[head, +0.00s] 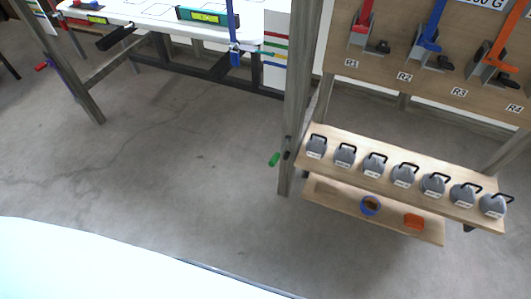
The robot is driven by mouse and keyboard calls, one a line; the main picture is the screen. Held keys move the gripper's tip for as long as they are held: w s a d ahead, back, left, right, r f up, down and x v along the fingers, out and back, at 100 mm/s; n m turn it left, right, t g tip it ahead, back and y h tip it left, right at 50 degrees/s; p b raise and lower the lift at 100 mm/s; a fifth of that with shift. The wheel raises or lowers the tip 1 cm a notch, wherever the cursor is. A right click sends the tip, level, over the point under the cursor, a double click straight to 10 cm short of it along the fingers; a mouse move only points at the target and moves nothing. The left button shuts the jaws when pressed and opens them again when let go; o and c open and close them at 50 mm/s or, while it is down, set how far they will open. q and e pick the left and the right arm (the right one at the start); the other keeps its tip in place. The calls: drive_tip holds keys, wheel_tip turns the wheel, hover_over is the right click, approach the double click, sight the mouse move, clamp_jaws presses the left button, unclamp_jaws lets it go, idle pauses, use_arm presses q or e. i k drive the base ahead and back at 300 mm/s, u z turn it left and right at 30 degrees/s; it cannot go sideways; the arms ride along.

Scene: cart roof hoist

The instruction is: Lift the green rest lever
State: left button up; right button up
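A small green lever grip (274,159) sticks out to the left from the lower part of a grey wooden post (298,85), near the middle of the head view. A dark fitting joins it to the post. The grip tilts slightly down to the left, and nothing is touching it. Neither of my grippers shows in the head view.
A board with several levers marked R1 to R4 (403,77) is at upper right. Below it, a shelf (325,133) holds several grey weights. A white table (150,12) is at upper left. Bare concrete floor (180,150) lies left of the post. A pale surface (90,265) fills the lower left.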

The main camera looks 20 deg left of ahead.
sight(273, 160)
drive_tip(key=u, duration=2.7)
drive_tip(key=k, duration=1.65)
drive_tip(key=z, duration=1.35)
